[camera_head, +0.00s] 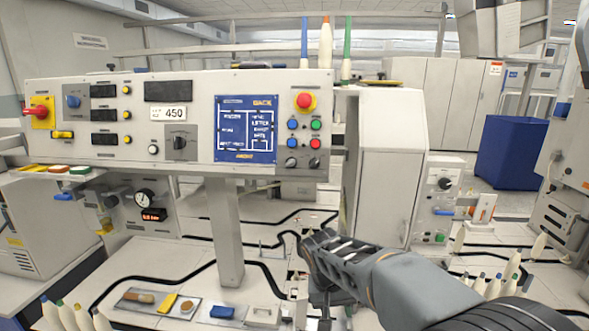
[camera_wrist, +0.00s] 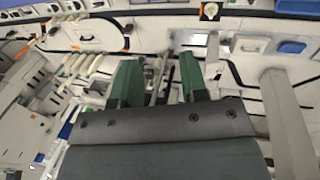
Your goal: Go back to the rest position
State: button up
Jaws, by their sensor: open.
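My gripper (camera_wrist: 158,78) shows in the wrist view as two green fingers set well apart, with no object between them. It is open and empty. In the head view my gripper (camera_head: 322,300) hangs at the end of my grey arm, low and right of centre, above the white work surface. Its fingertips are hard to make out there.
A control panel (camera_head: 120,142) with a blue screen stands on a post (camera_head: 229,240). A tool tray (camera_head: 158,303) lies front left. A white cabinet (camera_head: 385,165) stands behind my arm.

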jog(key=s+d+r+t+y+p, duration=0.1)
jog(key=s+d+r+p, duration=0.2)
jog(key=s+r+p, duration=0.3)
jog(key=s+d+r+t+y+p, duration=0.2)
jog(key=s+r+p, duration=0.4)
jog(key=r, duration=0.5)
jog(key=shift+d+r+n+p, duration=0.4)
jog(key=shift+d+p, duration=0.05)
jog(key=shift+d, duration=0.4)
jog(key=shift+d, duration=0.15)
